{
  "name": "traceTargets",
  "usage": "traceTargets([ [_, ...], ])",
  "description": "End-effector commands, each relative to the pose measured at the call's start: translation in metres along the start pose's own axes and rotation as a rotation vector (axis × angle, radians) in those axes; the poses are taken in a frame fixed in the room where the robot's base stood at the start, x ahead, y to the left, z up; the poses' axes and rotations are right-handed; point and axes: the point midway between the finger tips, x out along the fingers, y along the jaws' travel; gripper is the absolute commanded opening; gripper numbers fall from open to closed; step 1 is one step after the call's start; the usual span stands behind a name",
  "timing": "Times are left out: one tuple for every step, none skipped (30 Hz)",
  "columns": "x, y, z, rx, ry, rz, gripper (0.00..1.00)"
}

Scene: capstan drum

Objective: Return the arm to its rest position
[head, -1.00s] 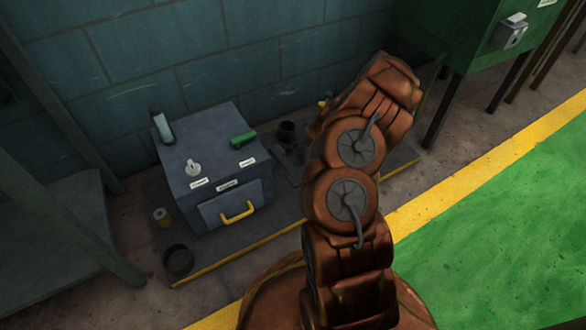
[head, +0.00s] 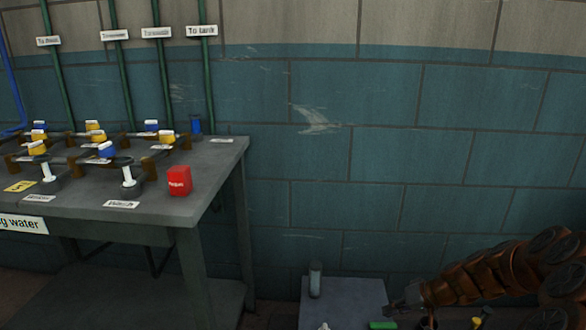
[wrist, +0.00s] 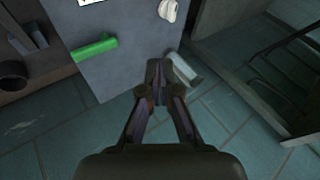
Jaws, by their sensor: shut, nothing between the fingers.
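My copper-coloured arm reaches in from the lower right of the head view. My gripper (head: 408,300) shows there small and dark, by the right side of the grey box (head: 343,300). In the wrist view my gripper (wrist: 158,72) has its fingers together at the tips, with nothing between them. It points towards the grey box (wrist: 135,40), whose green handle (wrist: 93,47) is left of the fingertips. A pale grey lever (wrist: 183,70) lies just right of the fingertips. I cannot tell the exact gap between gripper and box.
A grey bench (head: 150,208) with several blue and yellow valve handles and a red block (head: 179,181) stands at the left. Green pipes (head: 205,80) run up the blue brick wall (head: 350,150) behind. The wall area between bench and arm is clear.

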Motion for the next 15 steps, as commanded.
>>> traceTargets([
  [-0.024,-0.036,-0.005,-0.026,-0.020,-0.005,0.00],
  [-0.031,-0.051,-0.003,-0.034,-0.034,-0.008,0.00],
  [-0.040,-0.070,-0.001,-0.046,-0.054,-0.010,0.00],
  [-0.048,-0.085,0.001,-0.055,-0.069,-0.011,0.00],
  [-0.055,-0.099,0.004,-0.066,-0.084,-0.011,0.00],
  [-0.065,-0.117,0.008,-0.076,-0.106,-0.010,0.00],
  [-0.073,-0.130,0.011,-0.083,-0.121,-0.009,0.00],
  [-0.081,-0.143,0.014,-0.091,-0.135,-0.007,0.00],
  [-0.092,-0.160,0.019,-0.101,-0.155,-0.001,0.00],
  [-0.099,-0.171,0.023,-0.109,-0.171,0.004,0.00],
  [-0.107,-0.182,0.027,-0.114,-0.186,0.009,0.00],
  [-0.118,-0.198,0.033,-0.123,-0.204,0.017,0.00],
  [-0.126,-0.208,0.037,-0.127,-0.219,0.024,0.00],
  [-0.134,-0.218,0.042,-0.133,-0.234,0.032,0.00],
  [-0.145,-0.231,0.049,-0.139,-0.254,0.044,0.00],
])
